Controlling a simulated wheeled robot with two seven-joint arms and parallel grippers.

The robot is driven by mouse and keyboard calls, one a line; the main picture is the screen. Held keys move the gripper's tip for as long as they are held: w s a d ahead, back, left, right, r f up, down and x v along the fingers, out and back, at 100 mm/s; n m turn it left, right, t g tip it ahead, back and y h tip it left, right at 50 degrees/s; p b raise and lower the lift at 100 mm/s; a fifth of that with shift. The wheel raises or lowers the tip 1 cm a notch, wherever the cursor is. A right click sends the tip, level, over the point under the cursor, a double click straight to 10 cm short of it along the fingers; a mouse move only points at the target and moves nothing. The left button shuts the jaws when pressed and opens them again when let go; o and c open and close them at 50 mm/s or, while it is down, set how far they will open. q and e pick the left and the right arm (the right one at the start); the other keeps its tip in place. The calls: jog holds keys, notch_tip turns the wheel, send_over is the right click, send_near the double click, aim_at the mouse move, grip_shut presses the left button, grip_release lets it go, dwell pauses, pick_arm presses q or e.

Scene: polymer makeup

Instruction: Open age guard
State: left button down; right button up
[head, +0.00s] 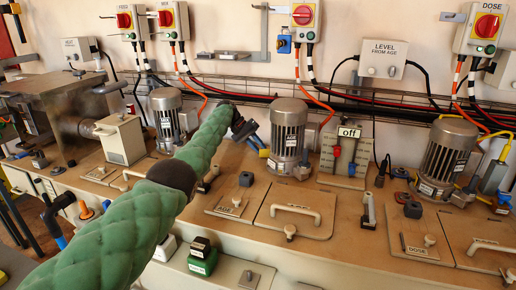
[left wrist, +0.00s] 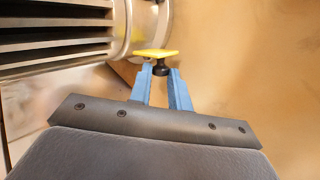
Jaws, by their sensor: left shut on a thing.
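My left arm reaches in from the left in the head view, and its gripper (head: 257,142) is beside the middle motor (head: 288,128). In the left wrist view, the blue fingers of the left gripper (left wrist: 164,75) are shut on a small black knob (left wrist: 162,68). The knob is under a thin yellow plate (left wrist: 155,53), close to the ribbed motor housing (left wrist: 55,38). A bit of yellow (head: 264,153) shows by the fingertips in the head view. I cannot tell which part is the age guard. My right gripper is not in view.
A panel marked "off" (head: 349,132) with red and blue handles stands right of the middle motor. Hatch covers with handles (head: 294,215) lie on the bench in front. Another motor (head: 449,150) stands at the right. Red-knobbed switch boxes (head: 304,17) and cables line the wall.

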pick_arm(q)
jog(key=c, duration=1.3)
grip_release()
jog(key=shift+w+a+r, duration=0.15)
jog(key=shift+a+r, duration=0.05)
jog(key=shift+a, duration=0.05)
jog(key=b+v, duration=0.1)
jog(key=v, duration=0.3)
jog(key=shift+a+r, duration=0.2)
jog(key=shift+a, duration=0.1)
jog(key=shift+b+v, duration=1.1)
jog(key=shift+v, duration=0.1)
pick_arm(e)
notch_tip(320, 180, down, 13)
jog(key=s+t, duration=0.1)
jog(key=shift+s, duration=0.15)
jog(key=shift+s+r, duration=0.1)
